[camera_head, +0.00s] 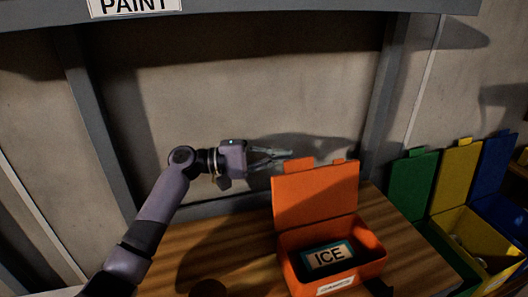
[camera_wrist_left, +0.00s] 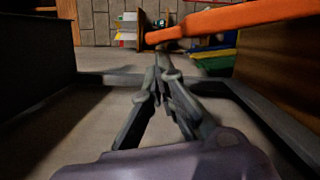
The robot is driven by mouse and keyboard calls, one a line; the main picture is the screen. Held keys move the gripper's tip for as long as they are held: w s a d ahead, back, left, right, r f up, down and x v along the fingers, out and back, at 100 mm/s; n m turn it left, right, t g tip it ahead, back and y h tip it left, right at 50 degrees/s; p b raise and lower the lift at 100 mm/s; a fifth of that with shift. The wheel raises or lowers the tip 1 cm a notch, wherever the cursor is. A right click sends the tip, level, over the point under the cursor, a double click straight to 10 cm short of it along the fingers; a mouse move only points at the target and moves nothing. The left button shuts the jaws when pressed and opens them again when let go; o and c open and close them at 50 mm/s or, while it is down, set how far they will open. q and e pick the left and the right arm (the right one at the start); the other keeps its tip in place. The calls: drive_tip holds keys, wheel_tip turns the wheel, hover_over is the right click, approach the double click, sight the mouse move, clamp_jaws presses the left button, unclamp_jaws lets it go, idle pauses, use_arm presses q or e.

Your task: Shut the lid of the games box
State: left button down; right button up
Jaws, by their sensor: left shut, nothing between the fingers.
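Inside lies a light card or pack (camera_head: 329,256) marked "ICE". My left gripper (camera_head: 288,154) is shut and empty, behind the upper left of the lid near the wall. In the left wrist view its fingers (camera_wrist_left: 160,68) are together, and the orange lid edge (camera_wrist_left: 235,17) crosses the upper right. I cannot tell whether they touch the lid. My right gripper is not seen.
The wooden table (camera_head: 225,262) has bare room left of the box. Grey metal uprights (camera_head: 92,105) and a wall stand behind. Green (camera_head: 411,184), yellow (camera_head: 456,175) and blue (camera_head: 492,172) open bins stand to the right. A "PAINT" sign (camera_head: 135,5) hangs above.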

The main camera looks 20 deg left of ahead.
use_arm(q)
drive_tip(key=shift+w+d, duration=0.15)
drive_tip(key=shift+d, duration=0.25)
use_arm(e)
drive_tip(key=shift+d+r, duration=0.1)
use_arm(q)
drive_tip(key=shift+r, duration=0.1)
